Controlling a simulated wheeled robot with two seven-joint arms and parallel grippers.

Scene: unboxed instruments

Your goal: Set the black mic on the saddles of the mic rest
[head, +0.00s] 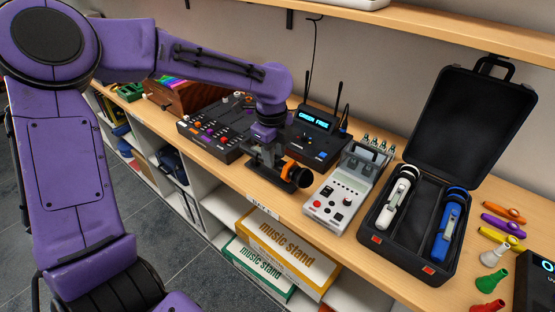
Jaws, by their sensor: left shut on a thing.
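My left gripper (268,157) reaches down over the front part of the wooden counter. It is shut on the black mic (303,178), which has a round dark head and an orange band. The mic head points to the lower right, and the gripper hides much of the body. I cannot make out the mic rest or its saddles, nor tell whether the mic touches anything under it. My right gripper is not in view.
An open black case (400,262) holds a white mic (397,203) and a blue mic (447,228). A mixer (212,125) and a black receiver with antennas (318,140) stand behind. An upper shelf (430,30) overhangs.

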